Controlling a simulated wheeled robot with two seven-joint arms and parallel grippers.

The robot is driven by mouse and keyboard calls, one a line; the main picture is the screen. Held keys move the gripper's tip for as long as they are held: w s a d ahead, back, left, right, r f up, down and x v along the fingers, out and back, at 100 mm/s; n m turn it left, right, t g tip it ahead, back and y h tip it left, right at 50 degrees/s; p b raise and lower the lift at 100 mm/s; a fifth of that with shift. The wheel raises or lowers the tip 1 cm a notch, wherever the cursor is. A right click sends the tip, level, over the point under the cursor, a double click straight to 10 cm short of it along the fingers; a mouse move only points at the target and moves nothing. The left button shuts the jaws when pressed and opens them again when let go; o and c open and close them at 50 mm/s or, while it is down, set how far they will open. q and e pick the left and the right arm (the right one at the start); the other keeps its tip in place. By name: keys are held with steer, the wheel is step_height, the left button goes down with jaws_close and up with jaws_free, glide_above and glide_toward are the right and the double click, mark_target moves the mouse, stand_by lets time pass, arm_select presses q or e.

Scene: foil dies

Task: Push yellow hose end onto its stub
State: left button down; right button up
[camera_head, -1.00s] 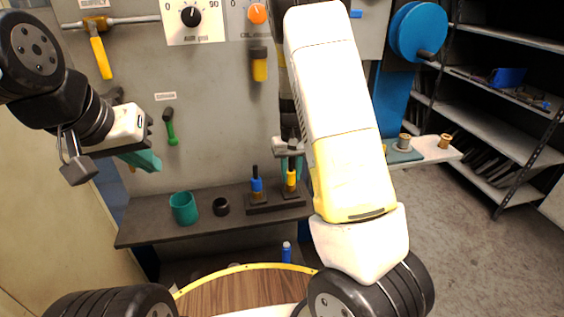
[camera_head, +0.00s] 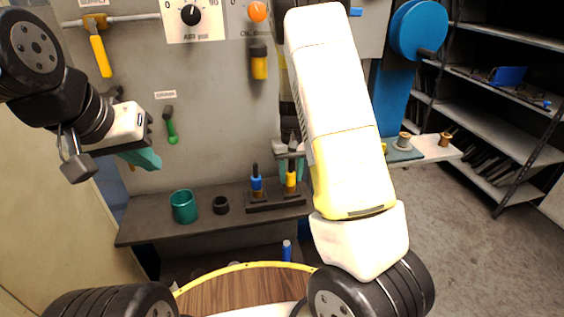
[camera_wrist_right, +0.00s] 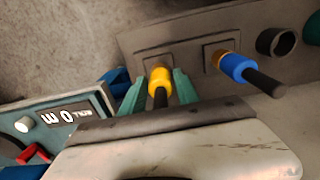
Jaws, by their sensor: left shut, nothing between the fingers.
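The yellow hose end (camera_wrist_right: 160,78) stands on its plate in the right wrist view, with a black hose coming out of its top. It also shows in the head view (camera_head: 291,179), upright on a dark block. My right gripper (camera_wrist_right: 160,88) has its teal fingers on either side of it, apart and seemingly not clamped. In the head view the right gripper (camera_head: 292,166) is partly hidden by my arm. The stub is mostly hidden under the yellow end. My left gripper (camera_head: 145,158) is shut and empty at the left, before the wall panel.
A blue hose end (camera_wrist_right: 234,66) on a brass stub stands beside the yellow one. A dark ring (camera_head: 220,205) and a teal cup (camera_head: 184,206) are further left on the shelf (camera_head: 150,232). A teal box with a display (camera_wrist_right: 60,118) is near the right gripper.

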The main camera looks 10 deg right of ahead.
mark_target(291, 160)
steer(key=shift+o, duration=1.1)
step_height(291, 160, up, 8)
steer(key=shift+f, duration=0.15)
